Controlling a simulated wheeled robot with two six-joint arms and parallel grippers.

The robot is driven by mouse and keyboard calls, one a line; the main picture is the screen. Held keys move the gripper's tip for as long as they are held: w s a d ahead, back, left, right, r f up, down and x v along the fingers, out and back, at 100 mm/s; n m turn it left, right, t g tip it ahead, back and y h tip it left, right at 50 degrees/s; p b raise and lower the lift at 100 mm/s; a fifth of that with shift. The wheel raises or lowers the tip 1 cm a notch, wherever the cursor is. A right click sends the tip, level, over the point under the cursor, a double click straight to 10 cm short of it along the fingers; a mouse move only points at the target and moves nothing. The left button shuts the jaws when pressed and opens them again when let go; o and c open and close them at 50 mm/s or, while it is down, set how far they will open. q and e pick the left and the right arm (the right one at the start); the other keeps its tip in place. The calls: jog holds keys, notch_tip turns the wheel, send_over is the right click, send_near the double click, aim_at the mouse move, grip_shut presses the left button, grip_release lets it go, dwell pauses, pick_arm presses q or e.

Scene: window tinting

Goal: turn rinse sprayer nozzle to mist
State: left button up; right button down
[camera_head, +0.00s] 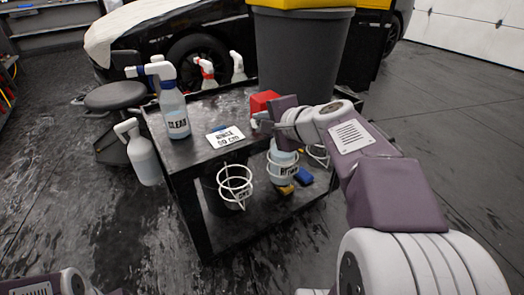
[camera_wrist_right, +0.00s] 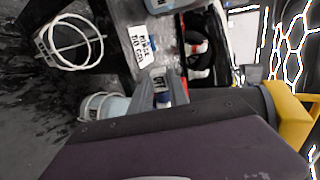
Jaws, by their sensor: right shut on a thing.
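The rinse sprayer (camera_head: 284,163) is a pale bottle with a dark-lettered label. It sits in a white ring holder on the cart's near side. Its head is mostly hidden behind my right gripper (camera_head: 258,122). In the right wrist view its pale body (camera_wrist_right: 117,106) shows beside the fingers, inside the ring. There my right gripper (camera_wrist_right: 156,93) is shut on the sprayer's nozzle, with a small blue part (camera_wrist_right: 165,97) showing between the fingers. The nozzle's setting cannot be read. My left gripper is not in view; only part of my left arm shows at the bottom left.
A clear sprayer (camera_head: 174,110) stands on the black cart (camera_head: 205,160); a white sprayer (camera_head: 143,155) hangs at its left. A printed card (camera_head: 225,137) and a red block (camera_head: 263,101) lie on top. An empty ring holder (camera_head: 235,187) projects in front. A grey bin (camera_head: 300,55) stands behind.

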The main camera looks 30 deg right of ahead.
jog(key=shift+s+d+f+t+b, duration=0.1)
jog(key=shift+f+t+b, duration=0.2)
jog(key=shift+t+b, duration=0.85)
jog(key=shift+f+t+b, duration=0.3)
jog(key=shift+t+b, duration=0.4)
jog(key=shift+t, duration=0.75)
jog(key=c, duration=1.2)
grip_release()
jog(key=shift+c, duration=0.2)
